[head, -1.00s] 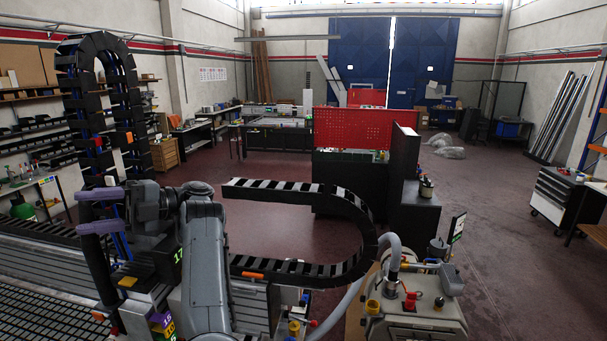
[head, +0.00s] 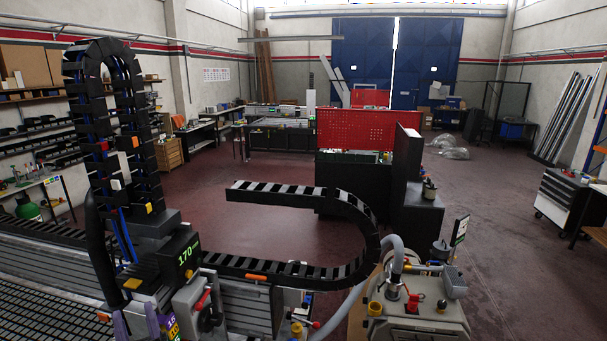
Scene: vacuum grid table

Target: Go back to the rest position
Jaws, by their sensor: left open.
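My left gripper (head: 136,321) shows only at the bottom edge, left of centre. Its two purple fingertips point up and stand apart with a gap between them, so it is open, and I see nothing held. The rest of my left arm is below the picture. The fingertips appear in front of the machine's grey rail and beside the purple and yellow number labels (head: 172,325). My right gripper is not in view.
The black vacuum grid table (head: 45,310) lies at the lower left. A unit reading 170 (head: 184,258), a tall cable chain (head: 100,130) and a curved cable chain (head: 350,205) stand nearby. A vacuum pump unit (head: 420,325) is at the lower right. Open floor lies beyond.

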